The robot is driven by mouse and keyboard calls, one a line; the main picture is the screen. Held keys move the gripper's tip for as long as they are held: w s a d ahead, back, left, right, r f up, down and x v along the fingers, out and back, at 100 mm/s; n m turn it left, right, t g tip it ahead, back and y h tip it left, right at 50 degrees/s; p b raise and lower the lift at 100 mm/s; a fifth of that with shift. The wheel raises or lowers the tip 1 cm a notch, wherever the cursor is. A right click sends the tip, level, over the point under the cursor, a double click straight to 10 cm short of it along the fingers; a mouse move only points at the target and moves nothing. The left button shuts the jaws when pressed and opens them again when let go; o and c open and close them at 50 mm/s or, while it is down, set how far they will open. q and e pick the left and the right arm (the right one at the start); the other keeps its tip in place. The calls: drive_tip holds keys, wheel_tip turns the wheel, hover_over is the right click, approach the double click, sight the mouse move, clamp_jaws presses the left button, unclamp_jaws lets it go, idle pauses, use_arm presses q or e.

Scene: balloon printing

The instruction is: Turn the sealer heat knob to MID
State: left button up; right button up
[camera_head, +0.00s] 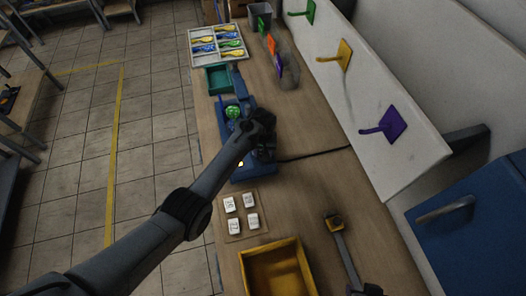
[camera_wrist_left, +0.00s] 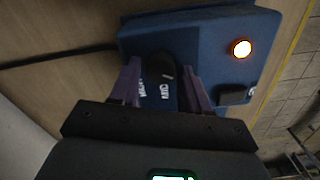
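The blue sealer (camera_head: 252,172) sits on the bench, partly hidden in the head view under my left gripper (camera_head: 262,132). In the left wrist view the sealer (camera_wrist_left: 205,45) shows a lit orange lamp (camera_wrist_left: 241,48) and a dark round heat knob (camera_wrist_left: 158,68) with a small white mark. White lettering, including MID (camera_wrist_left: 165,92), lies beside the knob. The mark is on the side toward the MID lettering; exact alignment is hard to tell. My right gripper is not clearly in view.
White blocks (camera_head: 241,213) and a yellow tray (camera_head: 277,268) stand in front of the sealer. A partitioned tray (camera_head: 217,45) and green box (camera_head: 218,80) are behind. A sloped panel with hooks (camera_head: 375,90) borders the right.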

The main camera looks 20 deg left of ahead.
use_arm(q)
drive_tip(key=c, duration=0.7)
drive_tip(key=shift+r+m+p, duration=0.1)
drive_tip(key=shift+m+p, duration=0.4)
drive_tip(key=shift+m, duration=0.6)
drive_tip(key=m, duration=0.2)
drive_tip(key=shift+m+p, duration=0.3)
drive_tip(key=shift+p, duration=0.05)
drive_tip(key=m, duration=0.3)
drive_tip(key=shift+m, duration=0.3)
drive_tip(key=shift+d+m, duration=0.1)
drive_tip(key=shift+m, duration=1.5)
